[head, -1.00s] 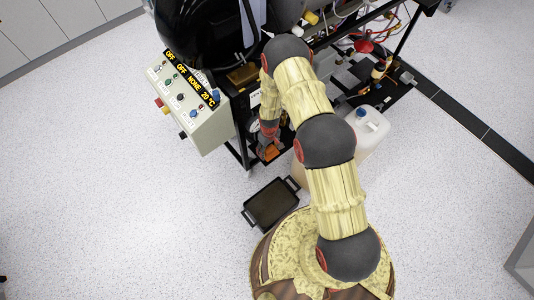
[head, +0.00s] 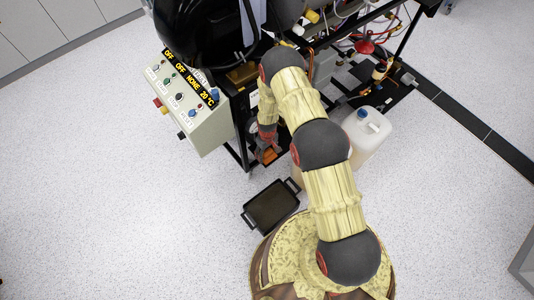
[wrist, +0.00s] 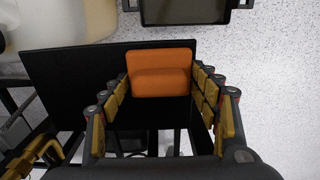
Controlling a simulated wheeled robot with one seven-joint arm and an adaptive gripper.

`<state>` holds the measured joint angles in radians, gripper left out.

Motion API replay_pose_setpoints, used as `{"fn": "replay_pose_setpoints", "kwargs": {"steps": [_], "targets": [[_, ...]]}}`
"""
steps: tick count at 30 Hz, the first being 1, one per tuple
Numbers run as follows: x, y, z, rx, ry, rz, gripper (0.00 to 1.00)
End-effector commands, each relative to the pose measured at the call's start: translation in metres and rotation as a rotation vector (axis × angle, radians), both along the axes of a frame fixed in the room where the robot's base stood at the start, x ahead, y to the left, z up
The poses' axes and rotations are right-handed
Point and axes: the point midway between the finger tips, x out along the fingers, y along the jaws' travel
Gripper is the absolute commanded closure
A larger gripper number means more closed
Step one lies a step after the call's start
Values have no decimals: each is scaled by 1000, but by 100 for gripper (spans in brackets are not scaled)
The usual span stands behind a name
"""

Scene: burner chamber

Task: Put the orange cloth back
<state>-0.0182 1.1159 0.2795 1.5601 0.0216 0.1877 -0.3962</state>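The orange cloth (wrist: 160,72) looks like a flat folded pad with rounded corners in the wrist view. It is over the right part of a black plate (wrist: 70,75). My gripper (wrist: 160,78) has one finger along each side edge of the cloth, with the tips set well apart. I cannot tell whether the fingers press on it or whether it rests on the plate. In the head view the orange cloth (head: 268,155) shows just below my gripper (head: 268,142), low at the rig's front corner. My arm hides part of that area.
A black tray with handles (head: 271,207) is on the floor in front of the rig. A white canister with a blue cap (head: 368,132) stands right of my arm. A control panel (head: 190,105) juts out at left. Open speckled floor lies left and right.

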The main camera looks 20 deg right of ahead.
Motion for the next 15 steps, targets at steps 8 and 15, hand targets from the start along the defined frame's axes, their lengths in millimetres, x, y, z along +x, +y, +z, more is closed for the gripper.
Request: {"fn": "replay_pose_setpoints", "kwargs": {"steps": [8, 15], "targets": [[0, 0, 0, 0, 0, 0, 22], [0, 0, 0, 0, 0, 0, 22]]}}
